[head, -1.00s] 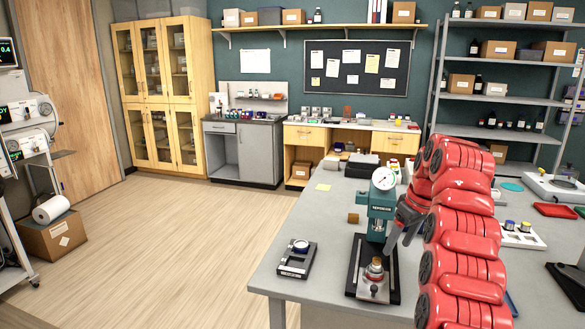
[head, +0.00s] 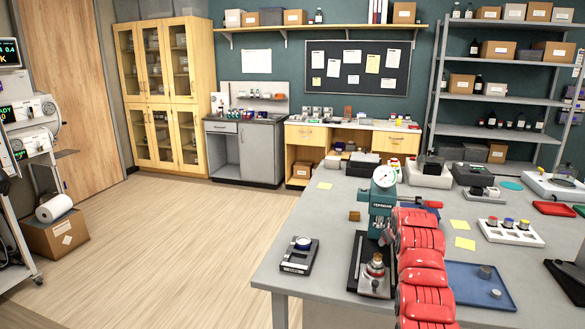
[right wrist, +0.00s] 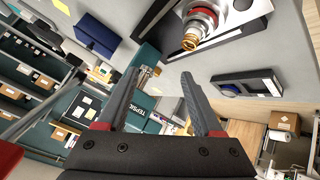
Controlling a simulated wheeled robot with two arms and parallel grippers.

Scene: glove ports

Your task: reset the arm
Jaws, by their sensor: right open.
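The teal press (head: 381,212) with a round dial gauge (head: 384,177) stands upright on the table. Its black base holds a metal fixture with a brass-coloured top (head: 375,265). A lever with a red end (head: 430,204) sticks out level to the right from the press head. In the right wrist view the press (right wrist: 148,88) shows beyond my fingers, and the brass-topped fixture (right wrist: 190,40) is above them. My right gripper (right wrist: 160,74) is open with nothing between its fingers. In the head view my red right arm mostly hides it beside the press. My left gripper is not in view.
A small dark device (head: 299,256) lies left of the press. A blue tray (head: 460,275) lies right of my arm. The table's left front corner is mostly clear.

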